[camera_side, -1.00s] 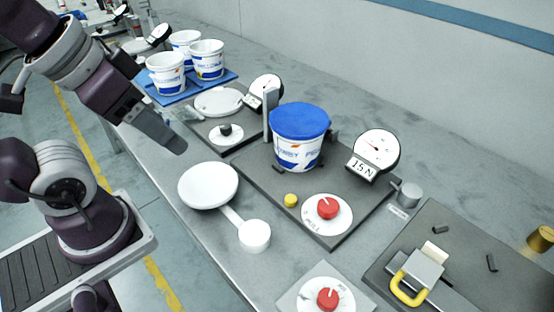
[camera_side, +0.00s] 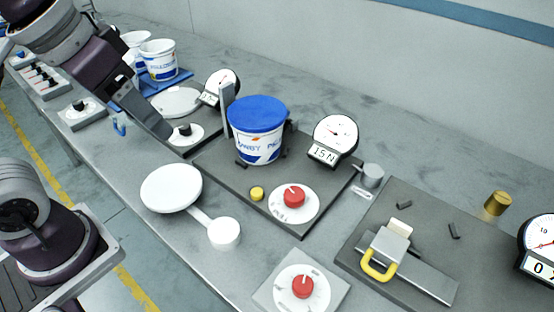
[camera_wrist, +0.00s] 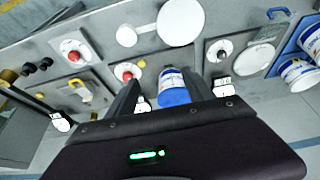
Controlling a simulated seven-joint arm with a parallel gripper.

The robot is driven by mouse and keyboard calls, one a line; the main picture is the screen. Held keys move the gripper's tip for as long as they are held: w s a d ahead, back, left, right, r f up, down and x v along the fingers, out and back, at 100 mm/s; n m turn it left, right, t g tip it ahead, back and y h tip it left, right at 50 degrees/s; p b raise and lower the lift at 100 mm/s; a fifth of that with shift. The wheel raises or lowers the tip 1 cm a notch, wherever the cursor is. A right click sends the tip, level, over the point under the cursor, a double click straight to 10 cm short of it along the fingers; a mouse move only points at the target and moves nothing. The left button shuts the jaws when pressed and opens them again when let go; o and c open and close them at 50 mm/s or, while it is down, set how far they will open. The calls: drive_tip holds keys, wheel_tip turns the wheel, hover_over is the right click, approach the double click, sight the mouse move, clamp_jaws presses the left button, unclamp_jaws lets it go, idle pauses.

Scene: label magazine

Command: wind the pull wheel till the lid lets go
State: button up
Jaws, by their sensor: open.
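A white tub (camera_side: 258,146) with a blue lid (camera_side: 257,114) stands upright on a dark plate (camera_side: 222,172); the lid sits on it. On the same plate is a white dial (camera_side: 277,207) with a red knob (camera_side: 294,196). A similar red knob (camera_side: 303,286) sits on a separate plate nearer the front; I cannot read which is the pull wheel. My gripper (camera_side: 162,131) is open and empty, left of the tub, near a black knob (camera_side: 185,129). In the wrist view, the tub (camera_wrist: 172,76) appears between my gripper's (camera_wrist: 162,80) spread fingers.
A yellow button (camera_side: 257,193) is beside the red-knob dial. A large white disc (camera_side: 171,187) and small round white piece (camera_side: 224,233) lie in front. A yellow-handled clamp (camera_side: 379,264) is at right. More tubs (camera_side: 158,60) stand on a blue tray at the back left.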

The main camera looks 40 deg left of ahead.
drive_tip(key=w+d+f+g, duration=0.25)
drive_tip(key=w+d, duration=0.25)
drive_tip(key=w, duration=0.5)
drive_tip(key=g, duration=0.2)
hover_over(294, 193)
drive_tip(key=shift+m, duration=0.4)
wheel_tip(294, 193, down, 12)
drive_tip(key=shift+s+a+r, duration=0.1)
drive_tip(key=shift+s+r, duration=0.05)
drive_tip(key=shift+r, duration=0.1)
wheel_tip(294, 193, down, 8)
drive_tip(key=shift+r, duration=0.15)
clamp_jaws()
drive_tip(key=m, duration=0.4)
drive_tip(key=shift+m, duration=0.3)
unclamp_jaws()
